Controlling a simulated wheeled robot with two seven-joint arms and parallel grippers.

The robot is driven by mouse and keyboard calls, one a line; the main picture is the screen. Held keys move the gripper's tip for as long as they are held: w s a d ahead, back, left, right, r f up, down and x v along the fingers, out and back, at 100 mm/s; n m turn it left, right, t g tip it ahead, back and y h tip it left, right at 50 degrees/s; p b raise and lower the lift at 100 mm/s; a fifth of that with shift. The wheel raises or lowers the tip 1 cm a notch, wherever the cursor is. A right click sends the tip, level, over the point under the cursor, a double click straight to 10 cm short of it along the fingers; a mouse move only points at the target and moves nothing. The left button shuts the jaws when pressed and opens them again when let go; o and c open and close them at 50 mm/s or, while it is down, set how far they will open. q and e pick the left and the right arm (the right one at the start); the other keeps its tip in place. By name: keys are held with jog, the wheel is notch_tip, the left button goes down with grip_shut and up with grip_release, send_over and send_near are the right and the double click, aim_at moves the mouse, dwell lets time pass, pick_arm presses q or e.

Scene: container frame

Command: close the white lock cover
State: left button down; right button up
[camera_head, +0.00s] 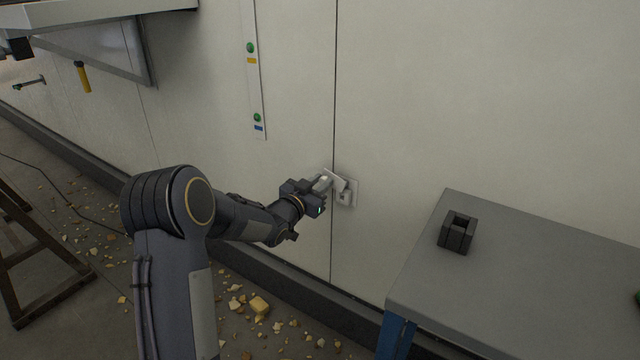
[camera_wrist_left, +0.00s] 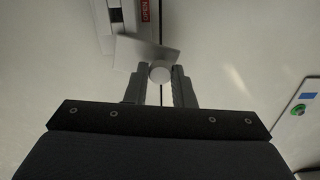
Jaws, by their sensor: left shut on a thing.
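The white lock cover (camera_head: 336,179) is on a small white lock plate (camera_head: 351,192) on the wall, beside a vertical panel seam. The cover stands tilted out from the plate. In the left wrist view the cover (camera_wrist_left: 142,52) is a pale flat flap with a round knob (camera_wrist_left: 159,74). My left gripper (camera_head: 322,184) reaches the cover from the left. In the wrist view its fingers (camera_wrist_left: 160,84) are shut on the knob of the cover. A red label with lettering (camera_wrist_left: 145,12) shows behind the flap. My right gripper is not in view.
A grey table (camera_head: 540,270) with a black holder block (camera_head: 457,232) stands at the right. A strip with green buttons (camera_head: 254,75) is on the wall above left. A grey shelf (camera_head: 90,12) juts out at the upper left. Rubble (camera_head: 260,305) lies on the floor.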

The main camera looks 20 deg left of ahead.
pick_arm(q)
jog(key=shift+s+d+f+n+b, duration=0.1)
jog(key=shift+d+f+n+b, duration=0.55)
jog(key=shift+n, duration=2.9)
jog(key=shift+s+d+f+n+b, duration=0.15)
jog(key=shift+d+f+n, duration=0.95)
jog(key=shift+n, duration=2.5)
jog(key=shift+s+d+f+n+b, duration=0.1)
jog(key=shift+d+f+n+b, duration=0.25)
jog(key=shift+f+n, duration=2.15)
notch_tip(320, 180, up, 2)
jog(key=shift+r+n, duration=0.1)
jog(key=shift+n, duration=1.05)
jog(key=c, duration=1.2)
grip_release()
jog(key=shift+c, duration=0.2)
